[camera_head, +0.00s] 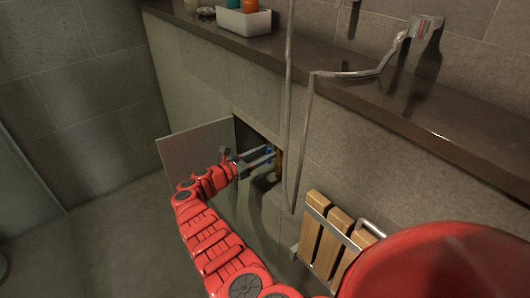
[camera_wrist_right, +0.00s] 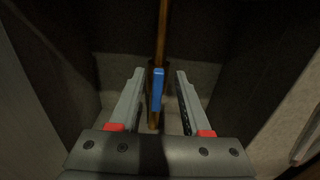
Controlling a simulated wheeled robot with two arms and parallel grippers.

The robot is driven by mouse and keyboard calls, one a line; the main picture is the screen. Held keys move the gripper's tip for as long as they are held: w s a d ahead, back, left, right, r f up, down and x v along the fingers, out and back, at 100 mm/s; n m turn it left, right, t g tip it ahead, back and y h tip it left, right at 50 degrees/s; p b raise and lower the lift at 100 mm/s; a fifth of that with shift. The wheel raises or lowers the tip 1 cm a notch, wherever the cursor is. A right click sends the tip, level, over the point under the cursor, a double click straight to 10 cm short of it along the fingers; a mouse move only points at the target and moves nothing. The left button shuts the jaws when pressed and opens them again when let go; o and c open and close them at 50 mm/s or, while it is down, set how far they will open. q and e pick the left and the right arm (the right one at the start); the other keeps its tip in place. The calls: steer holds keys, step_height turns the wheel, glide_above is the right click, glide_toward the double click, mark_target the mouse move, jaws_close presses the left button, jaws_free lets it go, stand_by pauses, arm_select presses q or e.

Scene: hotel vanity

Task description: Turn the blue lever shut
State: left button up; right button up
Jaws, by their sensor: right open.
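The blue lever (camera_wrist_right: 158,88) sits on a brown pipe (camera_wrist_right: 162,35) inside a wall recess. In the right wrist view it lies in line with the pipe, between my right gripper's (camera_wrist_right: 160,74) two open fingers, with a visible gap on each side. In the head view the right gripper (camera_head: 272,156) reaches into the recess, and only a small bit of the blue lever (camera_head: 269,151) shows by the fingertips. The pipe (camera_head: 279,166) shows just beyond them. My left gripper is not in view.
An open panel door (camera_head: 192,142) stands left of the recess. A wooden slatted seat (camera_head: 327,240) is mounted lower right. A white tray (camera_head: 243,21) with bottles stands on the ledge.

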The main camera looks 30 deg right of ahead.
steer(key=shift+w+d, duration=0.1)
steer(key=shift+d, duration=0.25)
jaws_close()
